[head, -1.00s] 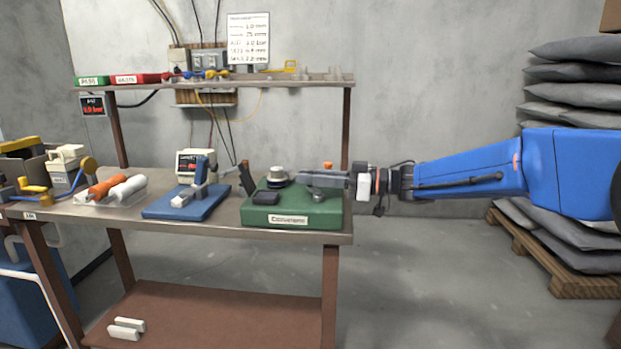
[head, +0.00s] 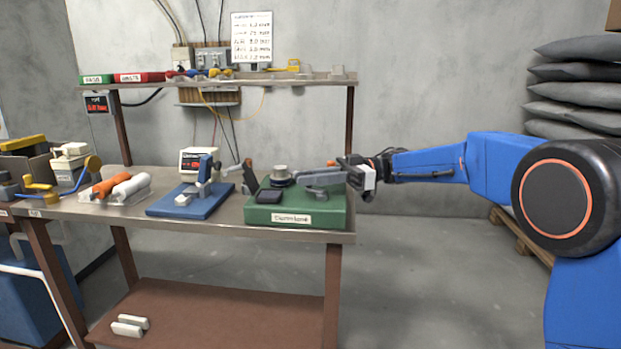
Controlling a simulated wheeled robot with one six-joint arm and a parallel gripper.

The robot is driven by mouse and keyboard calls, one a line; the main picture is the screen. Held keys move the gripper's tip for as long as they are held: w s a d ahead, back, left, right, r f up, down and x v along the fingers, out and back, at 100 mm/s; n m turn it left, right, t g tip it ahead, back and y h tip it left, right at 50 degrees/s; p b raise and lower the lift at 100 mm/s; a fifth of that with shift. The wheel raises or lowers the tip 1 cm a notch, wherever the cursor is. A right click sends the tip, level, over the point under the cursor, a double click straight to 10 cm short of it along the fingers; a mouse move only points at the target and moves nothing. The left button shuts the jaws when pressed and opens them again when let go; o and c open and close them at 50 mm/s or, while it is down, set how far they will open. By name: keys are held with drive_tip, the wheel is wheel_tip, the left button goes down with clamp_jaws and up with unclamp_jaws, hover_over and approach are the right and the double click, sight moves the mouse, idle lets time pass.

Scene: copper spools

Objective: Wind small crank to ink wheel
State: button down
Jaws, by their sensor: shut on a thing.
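A green box-shaped machine (head: 295,217) with a white label on its front stands at the right end of the bench. On its top are a grey round wheel (head: 280,172), a black pad (head: 270,197) and a small grey crank (head: 316,192) near the right side. I cannot tell which part is the ink wheel. My gripper (head: 308,177) reaches in from the right, low over the machine's top, with its grey fingers pointing left above the crank. It is shut on what appears to be the small crank; the fingers hide the exact contact.
Left of the machine are a blue-based device (head: 190,203), a white meter (head: 199,159) and orange and white rolls (head: 122,187). A shelf (head: 300,80) runs above. A dark upright lever (head: 249,178) rises at the machine's left.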

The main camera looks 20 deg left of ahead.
drive_tip(key=shift+s+n+g+h, duration=0.15)
drive_tip(key=shift+n+g+h, duration=0.45)
drive_tip(key=shift+g, duration=0.1)
drive_tip(key=c, duration=1.6)
unclamp_jaws()
drive_tip(key=shift+s, duration=0.1)
drive_tip(key=shift+c, duration=0.2)
